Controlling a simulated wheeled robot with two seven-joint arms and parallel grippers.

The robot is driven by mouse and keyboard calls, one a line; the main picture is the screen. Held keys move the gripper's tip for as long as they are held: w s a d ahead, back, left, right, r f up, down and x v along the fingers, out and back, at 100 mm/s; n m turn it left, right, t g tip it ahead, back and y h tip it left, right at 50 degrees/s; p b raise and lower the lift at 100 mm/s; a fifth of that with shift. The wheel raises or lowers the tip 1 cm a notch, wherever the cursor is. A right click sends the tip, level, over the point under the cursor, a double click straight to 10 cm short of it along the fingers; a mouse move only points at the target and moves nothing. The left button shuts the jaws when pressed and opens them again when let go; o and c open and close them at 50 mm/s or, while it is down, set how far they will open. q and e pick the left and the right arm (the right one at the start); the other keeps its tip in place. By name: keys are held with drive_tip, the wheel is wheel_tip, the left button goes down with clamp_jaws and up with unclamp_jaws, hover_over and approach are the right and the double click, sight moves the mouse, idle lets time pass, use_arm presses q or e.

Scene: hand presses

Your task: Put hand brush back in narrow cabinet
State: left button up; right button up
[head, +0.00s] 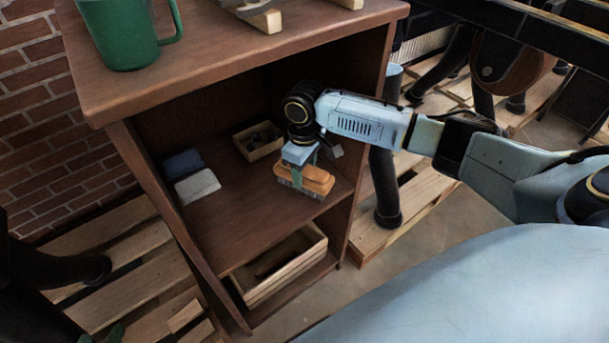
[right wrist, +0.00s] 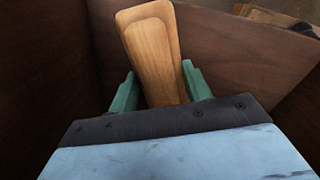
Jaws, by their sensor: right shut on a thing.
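The hand brush (head: 318,180) has an orange-brown wooden body and dark bristles facing down. My right gripper (head: 303,176) is shut on it, with green fingers on both sides of the wood. In the right wrist view the brush (right wrist: 158,50) sticks out from between the fingers of the gripper (right wrist: 158,88). The brush is inside the open narrow cabinet (head: 225,65), at the right part of its middle shelf (head: 245,220). I cannot tell whether the bristles touch the shelf. My left gripper (head: 101,335) shows only its green fingertips, apart, at the bottom left edge.
A small wooden box (head: 258,148) stands at the back of the shelf. A blue block (head: 183,164) and a whitish block (head: 197,186) lie at its left. A wooden tray (head: 285,268) is on the lower level. A green mug (head: 120,35) stands on top.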

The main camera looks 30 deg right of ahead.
drive_tip(key=shift+f, duration=0.65)
use_arm(q)
drive_tip(key=shift+w+d+r+t+h, duration=0.15)
drive_tip(key=shift+w+d+r+t, duration=0.15)
drive_tip(key=shift+w+r+t, duration=0.25)
drive_tip(key=shift+w+d+r+t+h, duration=0.15)
drive_tip(key=shift+w+d+r+t, duration=0.1)
drive_tip(key=shift+w+r+t, duration=0.25)
drive_tip(key=shift+s+a+g, duration=0.1)
drive_tip(key=shift+s+g, duration=0.05)
drive_tip(key=shift+g, duration=0.1)
use_arm(e)
drive_tip(key=shift+f, duration=0.1)
drive_tip(key=o, duration=0.9)
use_arm(q)
drive_tip(key=shift+f, duration=0.15)
